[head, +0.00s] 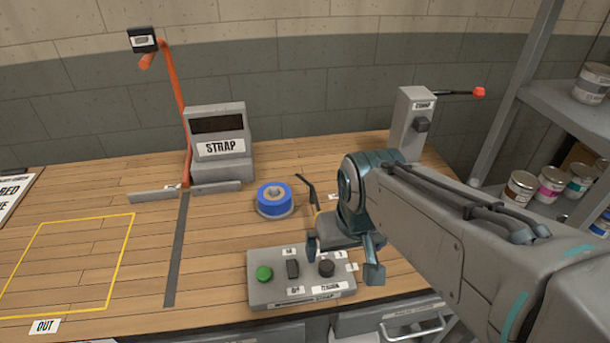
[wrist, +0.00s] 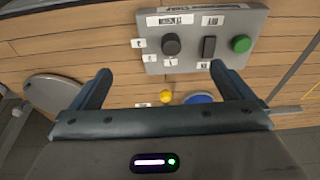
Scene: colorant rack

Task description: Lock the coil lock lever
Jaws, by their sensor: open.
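A blue strap coil (head: 274,198) sits on a grey holder on the bench, and its blue edge (wrist: 198,98) shows in the wrist view. A thin dark lever (head: 306,186) rises at a tilt beside the coil. It looks like the coil lock lever, but its label is not readable. In the wrist view a small yellow knob (wrist: 166,96) lies between my fingers, apart from both; I cannot tell whether it belongs to this lever. My gripper (head: 342,259) is open and empty, right of the coil and above the control box. My arm hides part of the bench behind it.
The control box (head: 262,293) has a green button, a black switch and a dark dial. The STRAP machine (head: 218,150) stands behind, left of the coil. A grey post (head: 408,125) with a red-tipped lever (head: 478,92) stands back right. Paint cans fill the right shelf.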

